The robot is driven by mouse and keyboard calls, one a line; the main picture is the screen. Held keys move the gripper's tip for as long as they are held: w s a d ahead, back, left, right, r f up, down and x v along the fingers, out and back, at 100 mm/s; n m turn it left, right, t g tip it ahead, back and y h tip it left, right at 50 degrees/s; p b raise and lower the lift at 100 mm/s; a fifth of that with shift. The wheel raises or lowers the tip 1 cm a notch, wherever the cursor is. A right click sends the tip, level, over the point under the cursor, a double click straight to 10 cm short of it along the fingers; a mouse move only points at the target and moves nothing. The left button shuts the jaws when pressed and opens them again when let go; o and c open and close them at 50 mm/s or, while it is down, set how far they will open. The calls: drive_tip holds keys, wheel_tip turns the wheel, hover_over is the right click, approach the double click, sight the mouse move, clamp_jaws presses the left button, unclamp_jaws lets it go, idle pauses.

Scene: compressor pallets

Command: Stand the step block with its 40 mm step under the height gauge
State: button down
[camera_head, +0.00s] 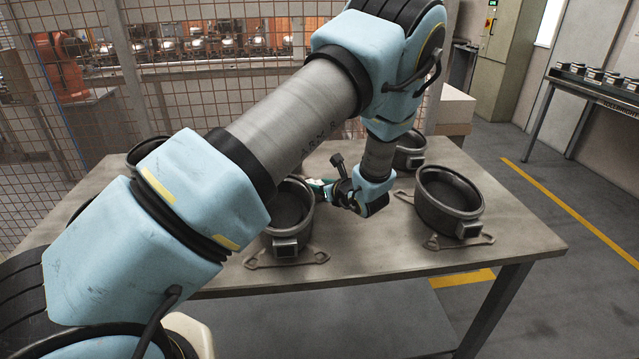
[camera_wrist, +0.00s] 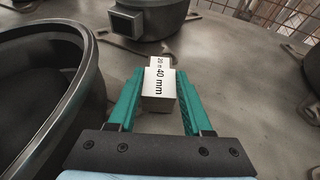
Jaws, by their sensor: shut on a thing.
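The step block (camera_wrist: 158,88) is a light grey block with printed black labels; "40 mm" is readable on the nearer part, and a smaller "20" label sits on the narrower far part. My gripper (camera_wrist: 160,74) has its green fingers on both sides of the block, shut on it. I cannot pick out the height gauge in either view.
Dark round compressor housings stand on the table (camera_head: 390,258): one on the right (camera_head: 450,198), one left of my gripper (camera_head: 287,212), others behind. The near left housing (camera_wrist: 62,95) is close to my gripper in the wrist view. A wire fence runs behind.

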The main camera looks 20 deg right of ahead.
drive_tip(key=shift+f, duration=0.1)
drive_tip(key=shift+f, duration=0.15)
drive_tip(key=shift+c, duration=1.6)
unclamp_jaws()
